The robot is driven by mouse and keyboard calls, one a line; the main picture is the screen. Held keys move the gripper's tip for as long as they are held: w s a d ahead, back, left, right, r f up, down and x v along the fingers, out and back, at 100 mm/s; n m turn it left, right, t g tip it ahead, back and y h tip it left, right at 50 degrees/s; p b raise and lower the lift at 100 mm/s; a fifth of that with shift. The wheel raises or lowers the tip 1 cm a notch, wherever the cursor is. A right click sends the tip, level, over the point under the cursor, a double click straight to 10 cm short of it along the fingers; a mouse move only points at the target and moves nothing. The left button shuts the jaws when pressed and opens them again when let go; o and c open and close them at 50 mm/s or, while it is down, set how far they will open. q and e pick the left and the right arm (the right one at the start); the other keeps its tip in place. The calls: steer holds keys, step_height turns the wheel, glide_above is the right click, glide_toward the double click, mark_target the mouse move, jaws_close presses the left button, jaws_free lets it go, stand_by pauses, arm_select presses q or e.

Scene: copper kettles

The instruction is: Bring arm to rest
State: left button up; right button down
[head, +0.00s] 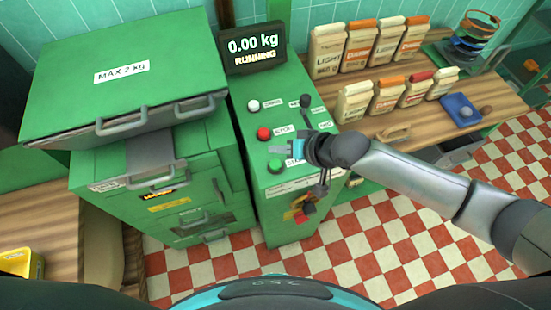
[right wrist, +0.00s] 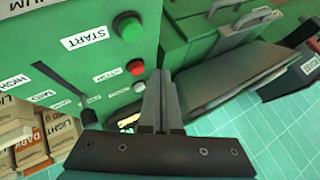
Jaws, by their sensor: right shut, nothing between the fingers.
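My right arm (head: 420,180) reaches in from the right in the head view. My right gripper (head: 277,149) is shut and empty, over the top of the green control cabinet (head: 290,205), close to the green START button (head: 276,166). In the right wrist view its fingers (right wrist: 161,95) are together with nothing between them. That view also shows the START button (right wrist: 127,26), apart from the fingers in the picture. The red STOP button (head: 263,133) and a white button (head: 253,105) are beside it. My left gripper is in neither view.
A display (head: 253,50) reads 0.00 kg, RUNNING. A green machine labelled MAX 2 kg (head: 120,70) stands left of the cabinet. Several coffee bags (head: 358,50) stand on a wooden shelf (head: 505,95) at the right. A blue tray (head: 461,111) sits there too. Checkered floor (head: 390,260) is open in front.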

steer(key=shift+s+a, duration=0.1)
stand_by(0.7)
steer(key=s+a+r+n, duration=0.2)
steer(key=s+a+r, duration=0.1)
steer(key=s, duration=0.3)
steer(key=s+d+m+g+h, duration=0.1)
steer(key=s+d+h, duration=0.4)
steer(key=d, duration=0.4)
steer(key=s+d+m+g+h, duration=0.1)
steer(key=s+d+h, duration=0.1)
steer(key=s+d, duration=0.7)
step_height(320, 180, down, 34)
steer(key=g+b, duration=0.1)
steer(key=b, duration=1.1)
steer(key=s+d+f+b, duration=0.1)
steer(key=s+f+b, duration=0.4)
steer(key=f, duration=0.6)
steer(key=s+d+f+g+b, duration=0.1)
steer(key=s+f+b, duration=0.4)
steer(key=s+f, duration=0.5)
step_height(320, 180, down, 3)
steer(key=shift+s+d+r+n, duration=0.2)
steer(key=shift+s+d+n, duration=0.1)
steer(key=shift+d, duration=0.25)
